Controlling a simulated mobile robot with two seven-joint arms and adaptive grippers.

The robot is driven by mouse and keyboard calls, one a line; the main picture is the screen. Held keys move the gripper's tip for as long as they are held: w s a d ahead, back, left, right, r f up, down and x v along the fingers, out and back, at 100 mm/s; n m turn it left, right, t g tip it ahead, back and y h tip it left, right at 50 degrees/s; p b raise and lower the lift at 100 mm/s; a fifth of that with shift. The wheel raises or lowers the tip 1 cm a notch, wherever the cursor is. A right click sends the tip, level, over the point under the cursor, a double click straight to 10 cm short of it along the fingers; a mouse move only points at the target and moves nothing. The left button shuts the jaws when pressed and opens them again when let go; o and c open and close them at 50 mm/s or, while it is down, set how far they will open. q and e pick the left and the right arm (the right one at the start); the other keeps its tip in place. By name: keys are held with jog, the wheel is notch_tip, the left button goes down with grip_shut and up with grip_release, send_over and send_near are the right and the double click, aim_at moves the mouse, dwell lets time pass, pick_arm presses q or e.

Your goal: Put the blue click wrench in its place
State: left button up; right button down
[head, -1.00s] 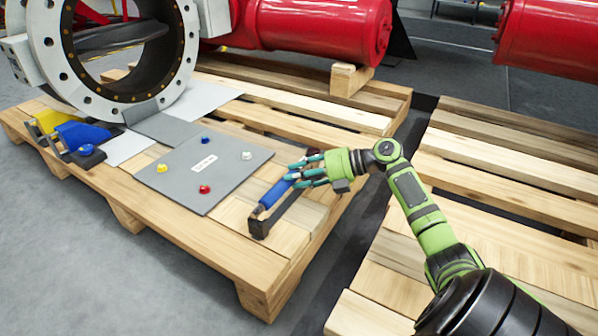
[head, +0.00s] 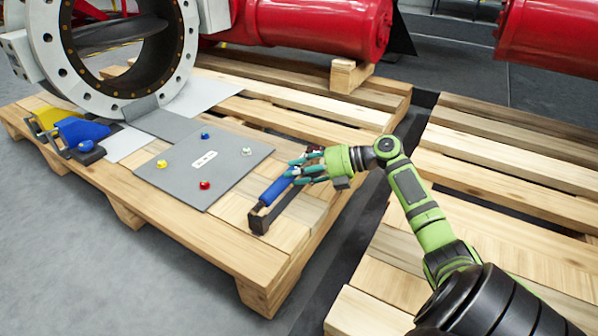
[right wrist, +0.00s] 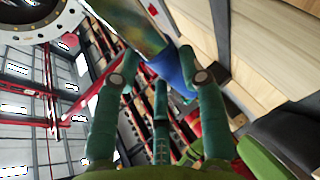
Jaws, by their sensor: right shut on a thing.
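The blue click wrench (head: 275,190) is at the right edge of the near pallet, beside the grey board. Its blue handle slants toward the lower left, beside a dark bracket (head: 260,222); I cannot tell if it touches the bracket. My right gripper (head: 306,172) is shut on the wrench near its upper end, and the fingers hide that part. In the right wrist view, the teal fingers (right wrist: 160,95) close around the wrench, whose blue part (right wrist: 170,68) shows between them. My left gripper is not in view.
The grey board (head: 203,172) carries small coloured knobs. A blue and yellow holder (head: 82,131) stands at the pallet's left end. A large flanged valve (head: 105,45) and red cylinders (head: 320,28) stand behind. A dark gap separates the two wooden pallets (head: 510,165).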

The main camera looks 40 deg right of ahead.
jog(key=shift+f, duration=1)
dwell(0.7)
jog(key=c, duration=0.6)
grip_release()
jog(key=shift+c, duration=0.2)
jog(key=shift+f, duration=0.2)
jog(key=v, duration=1.2)
jog(key=shift+r, duration=0.15)
